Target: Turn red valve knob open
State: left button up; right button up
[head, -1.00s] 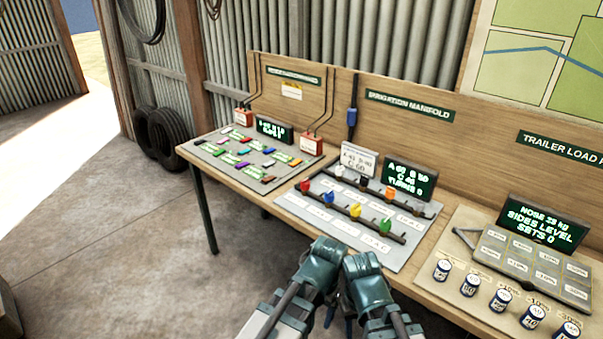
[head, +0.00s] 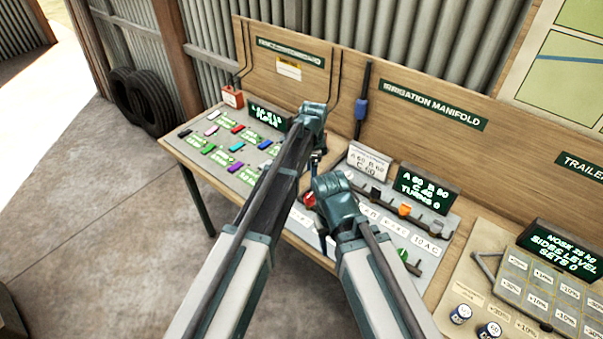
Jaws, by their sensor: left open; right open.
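The red valve knob (head: 309,199) is on the irrigation manifold board (head: 436,262), at the left end of its front row. In the head view it shows just left of my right wrist, partly covered. My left gripper (head: 317,160) is open above the back left of the manifold, pointing down. My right gripper (head: 324,232) is open, its fingers mostly hidden below the wrist, close to the red knob. I cannot tell whether it touches it. The manifold display (head: 429,192) reads A 60, B 90, C 46, TURNS 0.
An orange knob (head: 404,210), a black knob (head: 375,195) and a green knob (head: 402,254) show on the manifold. The blue and yellow knobs are hidden by my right arm. A fuse board (head: 226,146) lies left, a trailer load panel (head: 535,290) right.

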aim_at(310, 195)
pick_arm(q)
jog(key=f+b, duration=0.4)
jog(key=w+f+b, duration=0.1)
jog(key=f+b, duration=0.8)
jog(key=b, duration=0.1)
jog(key=shift+w+a+f, duration=0.15)
jog(key=shift+f, duration=0.1)
pick_arm(e)
notch_tip(310, 195, down, 14)
jog(key=shift+w+a+r, duration=0.15)
jog(key=shift+w+r, duration=0.1)
jog(key=shift+w, duration=0.15)
jog(key=shift+r, duration=0.1)
pick_arm(q)
grip_shut()
